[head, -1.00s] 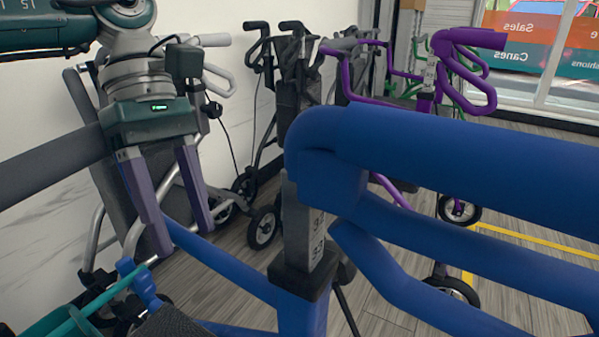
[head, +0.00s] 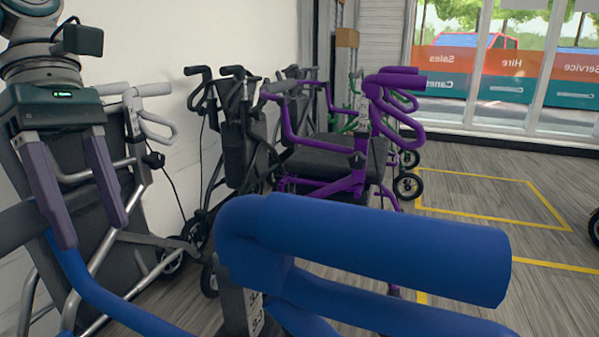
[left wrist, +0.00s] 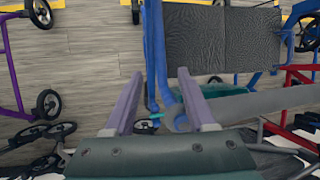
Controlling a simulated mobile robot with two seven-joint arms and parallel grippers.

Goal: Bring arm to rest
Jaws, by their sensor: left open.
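My left gripper (head: 93,236) hangs at the left of the head view, pointing down, with its two purple fingers apart and nothing between the tips. In the left wrist view the open fingers (left wrist: 158,78) also show, with a thin blue frame tube beyond them. A blue rollator's handle (head: 380,245) fills the lower middle of the head view, close to the camera and to the right of the gripper. Whether a finger touches the blue tube I cannot tell. My right gripper is not in view.
A grey-framed rollator (head: 150,128) stands behind the gripper, near the white wall (head: 140,40). A black rollator (head: 240,140) and a purple rollator (head: 362,150) stand further back. Yellow-outlined floor (head: 480,200) is clear at right. A dark seat (left wrist: 222,45) shows in the left wrist view.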

